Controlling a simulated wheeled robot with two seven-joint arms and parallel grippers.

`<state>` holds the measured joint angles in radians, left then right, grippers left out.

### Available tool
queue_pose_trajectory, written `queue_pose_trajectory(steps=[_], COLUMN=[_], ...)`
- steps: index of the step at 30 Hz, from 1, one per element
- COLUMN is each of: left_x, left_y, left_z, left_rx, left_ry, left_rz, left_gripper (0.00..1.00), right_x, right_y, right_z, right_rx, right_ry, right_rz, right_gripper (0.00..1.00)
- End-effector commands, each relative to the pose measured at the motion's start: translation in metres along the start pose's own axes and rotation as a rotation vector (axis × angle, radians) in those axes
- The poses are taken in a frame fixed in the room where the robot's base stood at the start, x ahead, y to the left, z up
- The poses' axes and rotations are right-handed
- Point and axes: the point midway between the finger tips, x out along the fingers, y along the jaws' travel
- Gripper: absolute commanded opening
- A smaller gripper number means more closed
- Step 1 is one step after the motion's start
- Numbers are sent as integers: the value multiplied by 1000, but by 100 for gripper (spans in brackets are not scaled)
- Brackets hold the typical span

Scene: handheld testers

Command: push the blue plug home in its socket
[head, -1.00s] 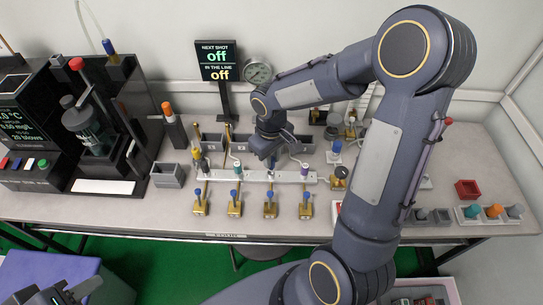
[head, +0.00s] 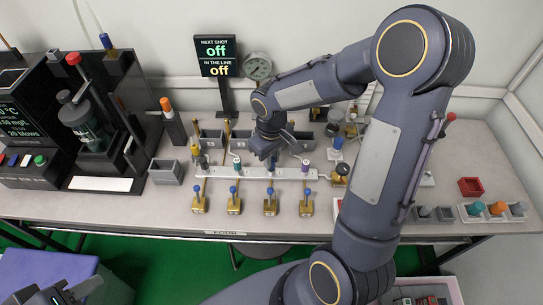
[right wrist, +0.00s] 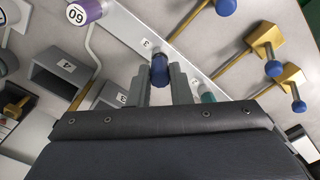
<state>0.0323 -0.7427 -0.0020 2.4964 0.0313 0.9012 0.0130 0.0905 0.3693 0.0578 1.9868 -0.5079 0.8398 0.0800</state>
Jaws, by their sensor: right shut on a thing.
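My right gripper (right wrist: 160,84) is shut on the blue plug (right wrist: 159,68), which shows between its two fingertips in the right wrist view. The plug is over the white numbered rail (right wrist: 128,28), close to a label 3. Its socket is hidden beneath it, so I cannot tell how deep it sits. In the head view the right gripper (head: 270,153) is low over the middle of the white rail (head: 225,171), and the plug cannot be made out. My left gripper (head: 50,295) is at the bottom left, away from the bench, partly cut off; its jaw state is unclear.
Several brass valves with blue knobs (head: 235,202) stand in front of the rail. Capped vials (head: 305,168) stand along it, and grey bins (head: 242,143) lie behind. A dark tester (head: 95,125) is at left. The bench front (head: 130,208) is fairly clear.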

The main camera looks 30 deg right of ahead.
Motion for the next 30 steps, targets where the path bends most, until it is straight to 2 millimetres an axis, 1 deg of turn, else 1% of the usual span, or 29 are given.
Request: queue_pose_trajectory(steps=[16,22,23,28,30], left_x=[10,8,8,8,8], left_y=[-4,-4,-4,-4,-4], left_z=[5,4,4,4,4], left_rx=[0,0,0,0,0], left_ry=[0,0,0,0,0], left_rz=[0,0,0,0,0], left_gripper=[40,40,40,40,40], right_x=[14,12,12,12,12], right_y=[0,0,0,0,0], right_z=[0,0,0,0,0], right_rx=[0,0,0,0,0], right_ry=[-1,-1,-1,-1,-1], right_rz=[0,0,0,0,0], right_gripper=[0,0,21,43,44])
